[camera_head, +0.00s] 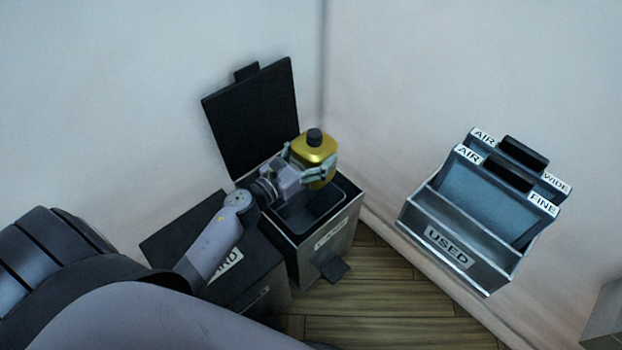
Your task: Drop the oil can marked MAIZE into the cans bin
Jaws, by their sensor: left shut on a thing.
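A yellow oil can (317,148) with a dark cap is held upright over an open bin (352,208). No marking on the can can be read from here. My left gripper (312,174) is shut on the can, its fingers around the can's lower part. The bin has a dark inner liner, a black lid (252,115) swung up against the wall, and a front label only partly readable, seemingly "CANS". The can is above the bin's opening, towards its back. My right gripper is not in view.
A wall rack (480,250) marked "USED", "AIR", "FINE" and "WIDE" hangs at right. Wooden floor (385,290) is clear in front.

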